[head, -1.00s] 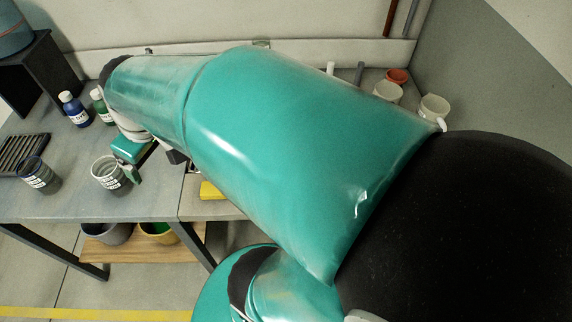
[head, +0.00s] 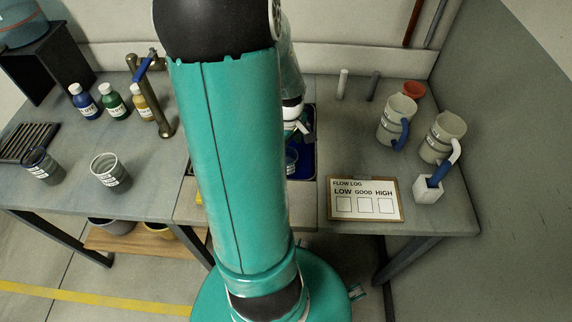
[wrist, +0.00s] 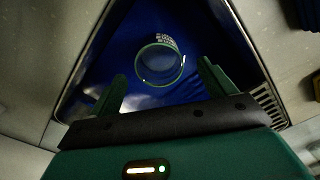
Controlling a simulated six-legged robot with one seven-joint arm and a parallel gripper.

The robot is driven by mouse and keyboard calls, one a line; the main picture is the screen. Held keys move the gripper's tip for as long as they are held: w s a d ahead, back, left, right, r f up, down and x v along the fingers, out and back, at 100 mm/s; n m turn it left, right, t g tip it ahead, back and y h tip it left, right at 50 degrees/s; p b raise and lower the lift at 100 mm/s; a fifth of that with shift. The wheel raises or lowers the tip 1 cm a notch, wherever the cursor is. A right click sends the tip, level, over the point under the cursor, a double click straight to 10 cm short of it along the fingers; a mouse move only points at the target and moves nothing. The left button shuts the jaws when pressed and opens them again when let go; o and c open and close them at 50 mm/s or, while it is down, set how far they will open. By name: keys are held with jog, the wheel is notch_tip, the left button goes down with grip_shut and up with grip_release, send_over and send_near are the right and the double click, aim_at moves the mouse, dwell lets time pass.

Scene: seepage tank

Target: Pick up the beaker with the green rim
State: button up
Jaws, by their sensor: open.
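The beaker with the green rim (wrist: 160,62) stands in a blue-lined basin (wrist: 112,50) in the wrist view. I look down into its round opening, and printed marks show on its far side. My gripper (wrist: 162,88) is open, with one green finger on each side, just short of the beaker and not closed on it. In the head view my gripper (head: 303,128) hangs over the blue basin (head: 303,168), partly hidden by my arm. A clear vessel (head: 291,160) shows in the basin below it; its rim colour is hard to tell there.
Two beakers, one dark-rimmed (head: 42,166) and one grey-rimmed (head: 110,172), stand on the left bench near several bottles (head: 113,102) and a brass tap (head: 160,110). Two jugs (head: 396,122) and a flow log board (head: 365,200) are on the right. Basin walls surround the beaker.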

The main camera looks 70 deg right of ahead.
aim_at(287, 160)
jog(key=f, duration=0.7)
jog(key=shift+w+d+f, duration=0.15)
jog(key=shift+d, duration=0.05)
jog(key=c, duration=1.2)
jog(key=shift+r, duration=0.2)
